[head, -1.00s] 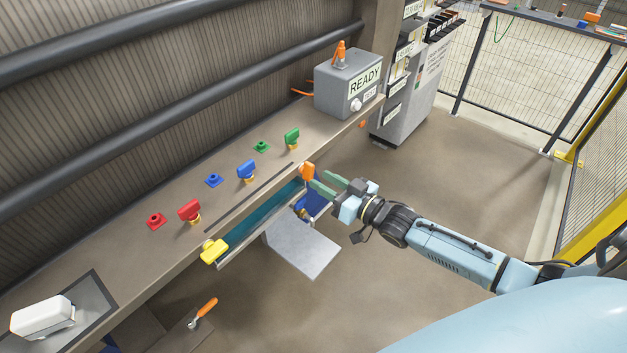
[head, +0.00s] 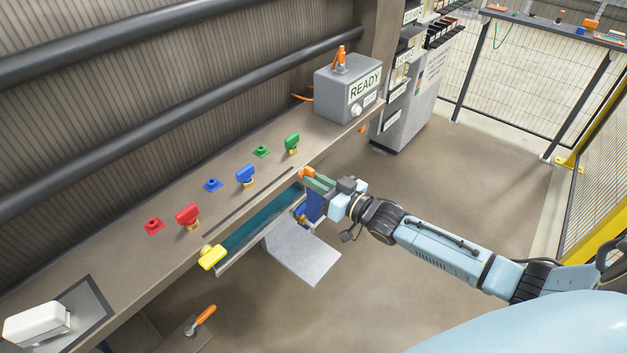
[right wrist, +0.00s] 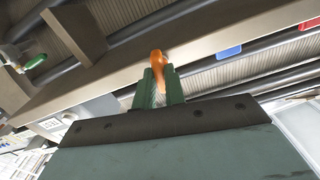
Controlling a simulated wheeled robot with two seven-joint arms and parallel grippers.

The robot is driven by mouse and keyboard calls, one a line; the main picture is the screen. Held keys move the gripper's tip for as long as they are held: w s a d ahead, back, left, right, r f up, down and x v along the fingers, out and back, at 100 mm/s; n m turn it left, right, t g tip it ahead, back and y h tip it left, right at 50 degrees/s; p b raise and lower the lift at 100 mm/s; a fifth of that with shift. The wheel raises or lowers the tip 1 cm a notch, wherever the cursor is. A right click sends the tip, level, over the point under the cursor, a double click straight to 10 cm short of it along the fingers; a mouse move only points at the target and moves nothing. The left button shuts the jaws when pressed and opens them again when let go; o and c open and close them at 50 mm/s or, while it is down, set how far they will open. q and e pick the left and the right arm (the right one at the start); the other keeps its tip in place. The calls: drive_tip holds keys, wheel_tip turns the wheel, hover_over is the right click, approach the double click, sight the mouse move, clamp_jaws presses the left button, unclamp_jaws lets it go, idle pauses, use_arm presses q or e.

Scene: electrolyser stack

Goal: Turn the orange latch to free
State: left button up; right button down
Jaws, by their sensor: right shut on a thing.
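The orange latch (head: 306,174) is at the front edge of the bench, at the right end of the open teal slot. My right gripper (head: 314,180) is shut on it, with its green fingers reaching in from the right. In the right wrist view the latch (right wrist: 157,61) stands up between the green fingertips (right wrist: 158,78); its lower part is hidden by them. A yellow latch (head: 212,257) sits at the left end of the same slot. My left gripper is not in view.
Red (head: 188,216), blue (head: 246,174) and green (head: 292,142) handles stand on the bench (head: 110,255) behind the slot. A grey box marked READY (head: 348,88) stands at the bench's far end. A grey plate (head: 302,252) juts out below the slot. The floor to the right is clear.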

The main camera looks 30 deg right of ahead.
drive_tip(key=m+p, duration=0.1)
drive_tip(key=m, duration=0.3)
drive_tip(key=shift+m, duration=0.4)
drive_tip(key=shift+m, duration=2.2)
